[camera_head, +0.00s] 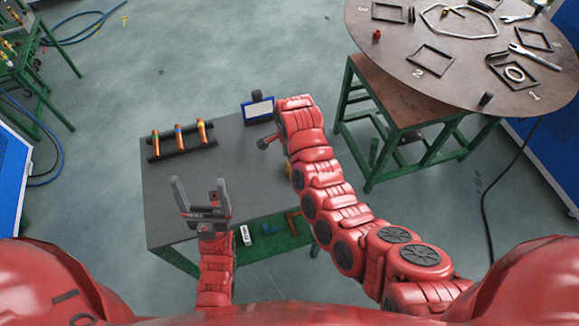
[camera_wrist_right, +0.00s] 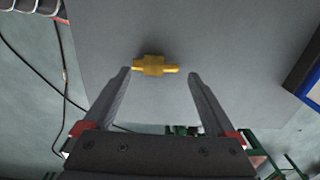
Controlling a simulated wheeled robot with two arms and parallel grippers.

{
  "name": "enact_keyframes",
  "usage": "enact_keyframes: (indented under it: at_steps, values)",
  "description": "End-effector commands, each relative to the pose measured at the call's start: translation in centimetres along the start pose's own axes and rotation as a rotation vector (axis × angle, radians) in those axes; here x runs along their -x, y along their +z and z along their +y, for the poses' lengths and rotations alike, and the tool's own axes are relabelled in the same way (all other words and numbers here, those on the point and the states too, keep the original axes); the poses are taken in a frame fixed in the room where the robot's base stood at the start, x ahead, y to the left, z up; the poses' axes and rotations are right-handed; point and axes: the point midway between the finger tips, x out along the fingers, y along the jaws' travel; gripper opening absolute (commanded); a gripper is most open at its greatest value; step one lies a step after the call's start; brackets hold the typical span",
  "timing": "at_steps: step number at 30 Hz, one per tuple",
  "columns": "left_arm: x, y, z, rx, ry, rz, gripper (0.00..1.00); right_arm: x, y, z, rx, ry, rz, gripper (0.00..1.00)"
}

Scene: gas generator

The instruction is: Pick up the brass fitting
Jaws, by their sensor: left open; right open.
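The brass fitting (camera_wrist_right: 154,66) lies on the grey table top (camera_wrist_right: 220,30) in the right wrist view, its long axis running across the picture. My right gripper (camera_wrist_right: 159,73) is open, with one fingertip near each end of the fitting. I cannot tell whether the fingers are level with it. In the head view my right arm hides most of that spot; a small yellow patch (camera_head: 289,168) beside the arm may be the fitting. My left gripper (camera_head: 203,194) is open and empty above the front left of the grey table (camera_head: 185,178).
A dark rack with several coloured tubes (camera_head: 180,140) stands at the table's back left. A small blue-framed display (camera_head: 258,109) stands at the back right, near my right arm. A round brown table (camera_head: 470,70) with frames and tools is at the upper right.

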Motion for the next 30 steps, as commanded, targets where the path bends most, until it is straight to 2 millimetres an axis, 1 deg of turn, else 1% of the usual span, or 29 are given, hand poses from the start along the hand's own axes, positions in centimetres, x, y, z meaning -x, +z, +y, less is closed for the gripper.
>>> enact_keyframes:
  at_steps: [1, 7, 15, 17, 18, 29, 30]
  values:
    - [-0.9, -0.1, 0.0, 0.000, 0.000, 0.000, 0.85, -0.2, -0.1, 0.2, 0.002, 0.007, 0.000, 0.91]
    - [-1.4, -0.2, -0.1, 0.000, 0.000, 0.000, 0.85, -1.9, 0.0, 0.0, 0.001, 0.001, 0.001, 0.91]
    - [-1.3, -0.2, -0.1, 0.000, 0.000, 0.000, 0.85, -2.2, 0.0, -0.1, 0.000, -0.002, 0.000, 0.91]
    - [-1.3, -0.2, -0.1, 0.000, 0.000, 0.000, 0.85, -2.2, 0.0, -0.1, 0.001, -0.002, 0.000, 0.81]
    - [-1.3, -0.2, -0.1, 0.000, 0.000, 0.000, 0.85, -2.2, 0.0, -0.1, 0.001, -0.002, 0.000, 0.73]
    - [-1.3, -0.2, -0.1, 0.000, 0.000, 0.000, 0.85, -2.1, 0.0, -0.1, 0.001, -0.001, 0.000, 0.09]
    - [-1.3, -0.2, -0.1, 0.000, 0.000, 0.000, 0.85, -2.1, 0.0, -0.1, 0.001, -0.001, 0.000, 0.01]
